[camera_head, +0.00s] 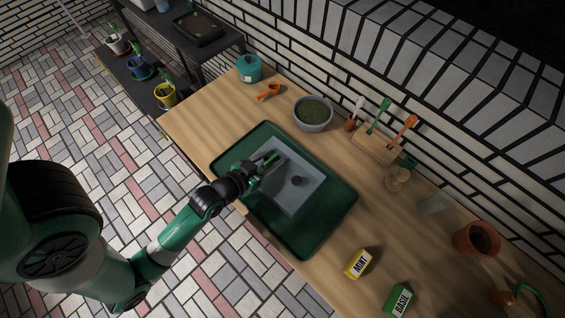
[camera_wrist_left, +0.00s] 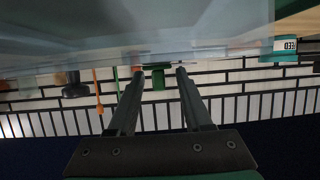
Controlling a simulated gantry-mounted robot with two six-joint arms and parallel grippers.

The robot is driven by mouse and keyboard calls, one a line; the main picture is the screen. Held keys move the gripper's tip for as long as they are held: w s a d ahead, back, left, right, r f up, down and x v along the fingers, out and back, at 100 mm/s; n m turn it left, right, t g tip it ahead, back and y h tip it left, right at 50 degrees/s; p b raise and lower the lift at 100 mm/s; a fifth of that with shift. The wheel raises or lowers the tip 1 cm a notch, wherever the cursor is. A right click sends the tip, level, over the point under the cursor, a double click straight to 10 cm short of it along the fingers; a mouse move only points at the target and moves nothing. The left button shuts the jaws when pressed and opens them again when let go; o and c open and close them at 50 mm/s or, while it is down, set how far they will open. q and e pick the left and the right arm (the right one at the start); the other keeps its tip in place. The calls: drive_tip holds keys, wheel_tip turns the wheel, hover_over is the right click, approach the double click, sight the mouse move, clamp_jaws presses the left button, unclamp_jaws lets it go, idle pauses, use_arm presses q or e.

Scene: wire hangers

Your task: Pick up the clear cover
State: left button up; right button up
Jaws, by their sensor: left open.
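The clear cover (camera_head: 312,183) is a see-through, box-like piece with a small dark round part on top. It lies on the dark green tray (camera_head: 336,212) on the wooden table. My left gripper (camera_head: 271,160) is over the upper left part of the cover, its jaws apart. In the left wrist view the two fingers (camera_wrist_left: 160,73) are spread, and the pale cover (camera_wrist_left: 120,32) fills the upper part of the picture. A small green thing (camera_wrist_left: 157,78) shows between the fingertips. I cannot tell whether the fingers touch the cover. My right gripper is not in view.
A wooden tool holder (camera_head: 376,150) stands near the brick wall. The yellow MINT box (camera_head: 358,264), green BASIL box (camera_head: 398,299) and terracotta pot (camera_head: 476,245) are to the right.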

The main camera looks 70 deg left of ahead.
use_arm(q)
clamp_jaws()
drive_tip(key=shift+r, duration=0.2)
drive_tip(key=shift+r+p, duration=0.3)
wheel_tip(320, 180, up, 2)
drive_tip(key=shift+r+p, duration=0.2)
drive_tip(key=shift+p, duration=0.6)
drive_tip(key=s+a+r+p, duration=0.9)
drive_tip(key=a+p, duration=0.1)
drive_tip(key=p, duration=0.8)
drive_tip(key=shift+a+r, duration=0.4)
